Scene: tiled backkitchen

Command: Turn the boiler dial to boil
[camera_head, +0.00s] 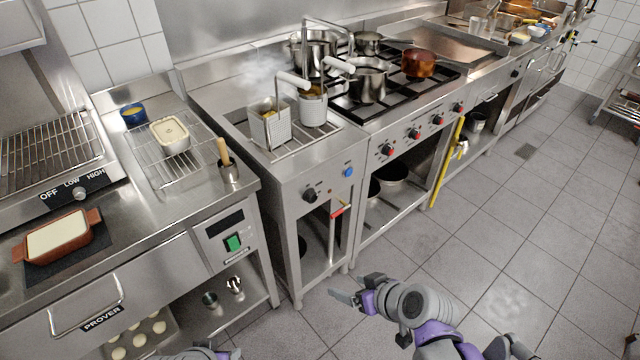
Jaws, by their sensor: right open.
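The boiler (290,172) is a steel unit in the middle, with two wire baskets and steam over its top. On its front panel is a black dial (310,195) with small marks around it, too small to read. A blue knob (348,172) sits to the right of the dial. My right gripper (343,297) is open and empty, in front of the boiler and well below the dial, apart from it. Only a small part of my left arm's end (205,353) shows at the bottom edge; its jaws cannot be made out.
A red-handled lever (338,211) hangs below the panel. Right of it is a stove (405,140) with pots and red knobs. On the left is a counter with a prover drawer (100,318). The tiled floor (520,230) is open at right.

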